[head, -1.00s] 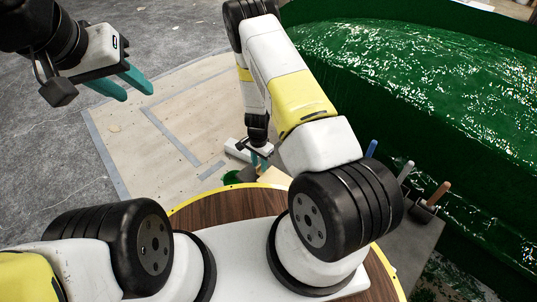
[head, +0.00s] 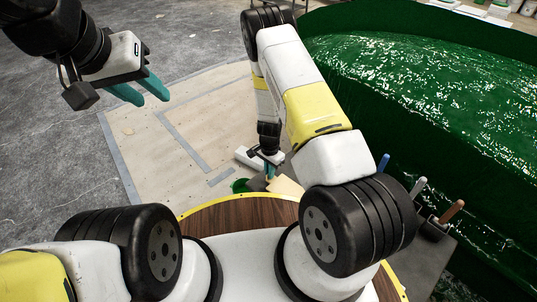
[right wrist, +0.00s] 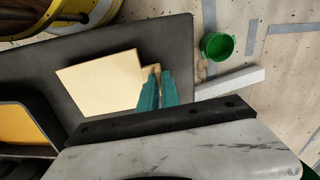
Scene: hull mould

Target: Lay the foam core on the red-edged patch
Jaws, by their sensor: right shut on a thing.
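The foam core (right wrist: 100,84) is a pale cream, flat block with a small raised or separate piece at its right edge, in the right wrist view. It also shows in the head view (head: 287,186), partly hidden by my right arm. My right gripper (right wrist: 156,74) is shut at that right edge, its teal fingers close together; it also shows in the head view (head: 270,172). The core appears over a dark grey surface (right wrist: 180,40); I cannot tell whether it touches it. My left gripper (head: 153,96) is open and empty, high over the floor. I see no red-edged patch.
A green cup (right wrist: 217,46) and a pale bar (right wrist: 230,83) are right of the dark surface. The large glossy green hull mould (head: 420,90) fills the right of the head view. Tools with coloured handles (head: 418,188) stand before it.

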